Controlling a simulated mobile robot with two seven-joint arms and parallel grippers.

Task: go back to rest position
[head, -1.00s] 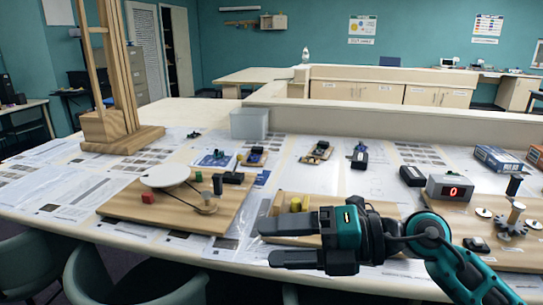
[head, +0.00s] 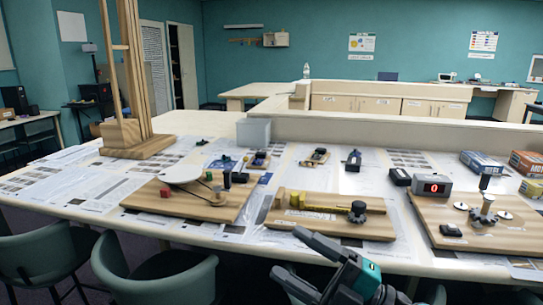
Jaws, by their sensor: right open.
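My right gripper (head: 292,262) is in the lower middle of the head view, with its fingers spread apart and nothing between them. It appears in front of the table's near edge, below the middle wooden board (head: 381,226). That board carries a yellow piece and a dark knob. My left gripper is outside the view.
The long table (head: 60,205) is covered with printed sheets. A left board (head: 230,208) holds a white disc, and a right board (head: 500,243) holds gears beside a counter box (head: 431,185). A tall wooden frame (head: 136,143) stands at the back left. Chairs (head: 155,276) line the near edge.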

